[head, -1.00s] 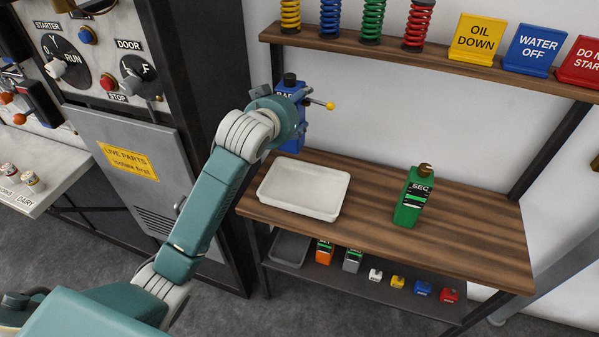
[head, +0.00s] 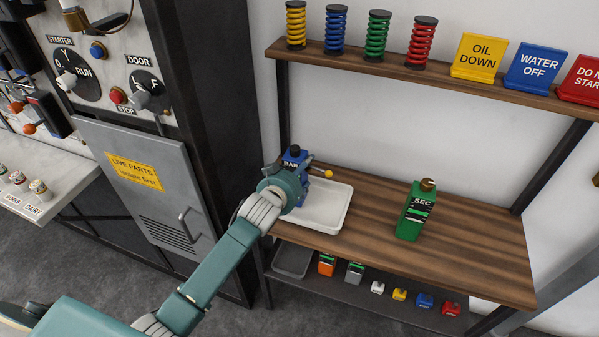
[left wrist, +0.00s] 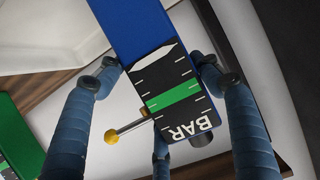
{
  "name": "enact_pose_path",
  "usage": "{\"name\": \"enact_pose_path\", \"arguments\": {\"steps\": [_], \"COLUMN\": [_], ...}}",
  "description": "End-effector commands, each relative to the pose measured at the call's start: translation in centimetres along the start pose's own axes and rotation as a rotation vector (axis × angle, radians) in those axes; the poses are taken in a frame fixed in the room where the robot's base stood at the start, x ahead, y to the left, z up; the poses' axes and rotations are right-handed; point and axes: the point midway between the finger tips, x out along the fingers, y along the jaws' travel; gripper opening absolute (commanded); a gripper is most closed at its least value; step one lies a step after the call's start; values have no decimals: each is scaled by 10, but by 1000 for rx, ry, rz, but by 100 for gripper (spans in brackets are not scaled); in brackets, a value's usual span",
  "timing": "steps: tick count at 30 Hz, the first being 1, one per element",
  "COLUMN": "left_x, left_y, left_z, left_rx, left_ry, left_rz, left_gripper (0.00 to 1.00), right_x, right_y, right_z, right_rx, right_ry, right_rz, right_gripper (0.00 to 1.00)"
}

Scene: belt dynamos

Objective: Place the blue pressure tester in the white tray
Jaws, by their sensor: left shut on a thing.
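The blue pressure tester (head: 293,157), marked BAR, is upright in my left gripper (head: 300,185), at the white tray's left part in the head view. I cannot tell whether the tester's base touches the tray floor. My right gripper is not in view.
A green tester (head: 414,212) marked SEC stands right of the tray on the wooden shelf (head: 470,245). Colored springs (head: 336,30) and signs (head: 479,55) stand on the upper shelf. A grey tray (head: 292,259) and small boxes are below. The right part of the wooden shelf is clear.

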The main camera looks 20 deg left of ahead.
Motion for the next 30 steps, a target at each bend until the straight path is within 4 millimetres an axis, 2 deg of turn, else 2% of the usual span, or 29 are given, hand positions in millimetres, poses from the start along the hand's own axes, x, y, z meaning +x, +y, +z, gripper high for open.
{"name": "enact_pose_path", "arguments": {"steps": [9,10,12,23,26,30], "left_x": [3,3,3,1,-8,-32], "left_y": [1,1,1,0,1,1], "left_z": [2,7,7,7,8,9], "left_rx": [1,0,0,0,0,-1], "left_ry": [12,2,2,2,2,2], "left_rz": [3,1,1,1,2,2], "left_gripper": [8,69,83,84,84,84], "right_x": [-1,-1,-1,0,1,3], "right_y": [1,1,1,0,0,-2], "right_z": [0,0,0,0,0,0], "right_rx": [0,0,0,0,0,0], "right_ry": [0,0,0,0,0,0], "right_rz": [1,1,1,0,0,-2], "right_gripper": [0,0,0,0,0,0]}}
